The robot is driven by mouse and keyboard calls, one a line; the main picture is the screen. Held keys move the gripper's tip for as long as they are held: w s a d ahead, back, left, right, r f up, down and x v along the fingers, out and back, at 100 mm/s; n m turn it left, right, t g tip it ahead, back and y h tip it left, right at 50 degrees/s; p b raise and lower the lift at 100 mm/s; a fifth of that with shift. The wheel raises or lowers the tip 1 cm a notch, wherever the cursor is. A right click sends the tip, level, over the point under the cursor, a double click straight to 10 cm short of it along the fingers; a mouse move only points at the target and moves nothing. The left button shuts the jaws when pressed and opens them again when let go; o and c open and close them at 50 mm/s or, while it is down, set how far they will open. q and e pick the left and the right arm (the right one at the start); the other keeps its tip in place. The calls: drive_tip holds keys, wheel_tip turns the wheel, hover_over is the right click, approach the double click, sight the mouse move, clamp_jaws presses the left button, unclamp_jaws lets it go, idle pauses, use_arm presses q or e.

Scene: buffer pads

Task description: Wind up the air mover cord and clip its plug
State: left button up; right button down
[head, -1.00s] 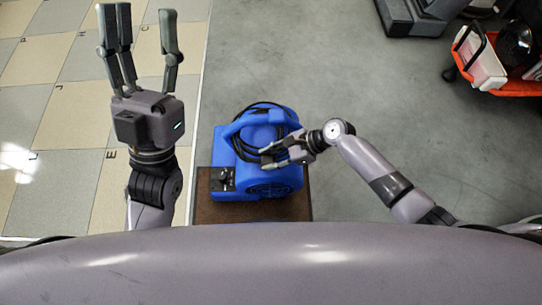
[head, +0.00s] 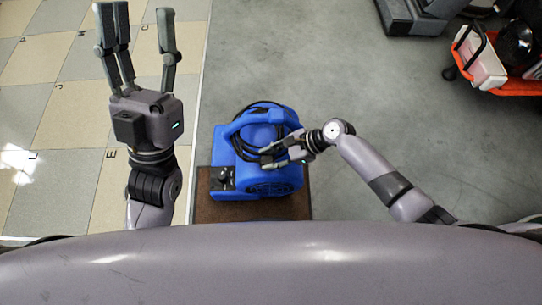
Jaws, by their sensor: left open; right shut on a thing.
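The blue air mover (head: 284,180) sits on a brown mat or board in the middle of the head view. Its black cord (head: 243,143) lies in loops around the handle and upper housing. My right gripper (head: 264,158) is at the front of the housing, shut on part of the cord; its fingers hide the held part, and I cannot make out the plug. My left gripper (head: 139,14) is open and empty, fingers pointing up the picture, to the left of the air mover and apart from it.
The brown mat (head: 215,210) reaches out below the air mover. Checkered floor tiles (head: 60,105) lie at left, with bare grey concrete (head: 330,60) at right. An orange cart (head: 515,88) with a white box stands at upper right, near a dark grey machine (head: 410,20).

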drive_tip(key=c, duration=1.1)
unclamp_jaws()
